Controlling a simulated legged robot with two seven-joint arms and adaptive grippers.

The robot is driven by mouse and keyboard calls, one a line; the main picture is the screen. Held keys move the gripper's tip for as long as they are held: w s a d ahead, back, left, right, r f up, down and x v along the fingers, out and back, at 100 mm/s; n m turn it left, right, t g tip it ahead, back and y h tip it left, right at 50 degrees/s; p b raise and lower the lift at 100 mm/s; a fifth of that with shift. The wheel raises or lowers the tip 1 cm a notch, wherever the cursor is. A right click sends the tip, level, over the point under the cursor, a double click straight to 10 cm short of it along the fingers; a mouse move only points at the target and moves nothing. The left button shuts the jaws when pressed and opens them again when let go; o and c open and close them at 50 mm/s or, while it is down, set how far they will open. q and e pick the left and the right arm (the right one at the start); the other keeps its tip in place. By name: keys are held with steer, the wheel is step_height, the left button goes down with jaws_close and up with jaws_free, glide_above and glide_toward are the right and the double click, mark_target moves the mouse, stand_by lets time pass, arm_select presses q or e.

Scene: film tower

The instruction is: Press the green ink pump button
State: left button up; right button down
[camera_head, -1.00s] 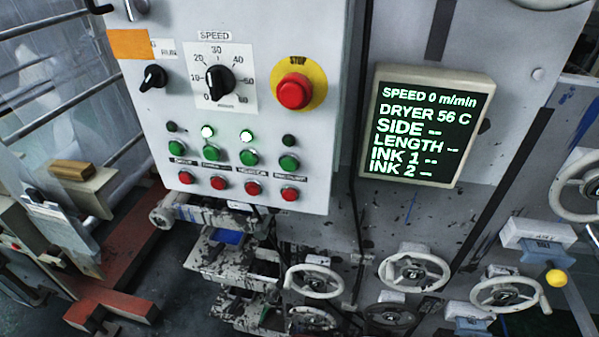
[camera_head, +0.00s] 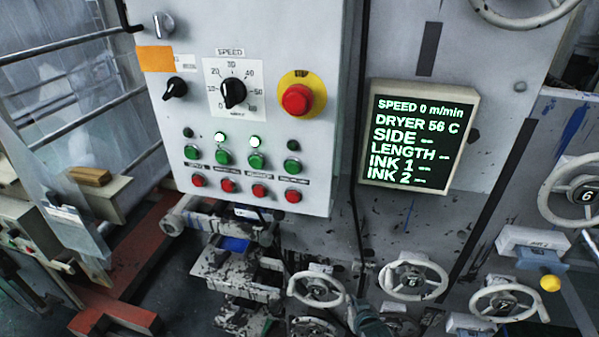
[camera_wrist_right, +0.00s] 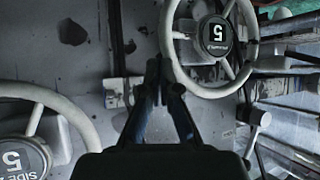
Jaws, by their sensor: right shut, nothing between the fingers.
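The control panel (camera_head: 270,130) carries a row of several green buttons with red buttons below. From left, the green buttons are the first (camera_head: 192,152), second (camera_head: 223,157), third (camera_head: 256,160) and rightmost (camera_head: 291,167). Their small labels are too blurred to read, so I cannot tell which one is the ink pump. Lamps above the second and third are lit; the outer two are dark. My right gripper (camera_head: 366,312) shows at the bottom, low and right of the panel, apart from the buttons. In the right wrist view its fingers (camera_wrist_right: 164,78) are shut and empty. My left gripper is not in view.
A red stop button (camera_head: 297,99) on yellow and a speed knob (camera_head: 233,93) sit above the green row. A display (camera_head: 418,135) stands to the right. Handwheels (camera_head: 414,276) project below; one handwheel (camera_wrist_right: 210,45) is close beside the right fingers.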

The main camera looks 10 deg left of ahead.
steer(key=s+a+r+n+t+y, duration=0.15)
steer(key=a+r, duration=0.25)
steer(key=r, duration=0.9)
steer(key=a+r+n+t+y, duration=0.1)
steer(key=a+r+t+y, duration=0.15)
steer(key=r, duration=0.95)
steer(key=n+t+y, duration=0.2)
steer(key=n+y, duration=0.4)
steer(key=n, duration=0.2)
glide_toward(292, 167)
steer(key=s+a+r, duration=0.2)
steer(key=s+a, duration=0.3)
steer(key=a, duration=0.2)
steer(key=shift+s+d+r+m, duration=0.1)
steer(key=shift+s+d+m, duration=0.05)
steer(key=shift+d+m, duration=0.1)
steer(key=shift+d, duration=0.15)
steer(key=shift+w+d, duration=0.15)
steer(key=shift+w, duration=4.3)
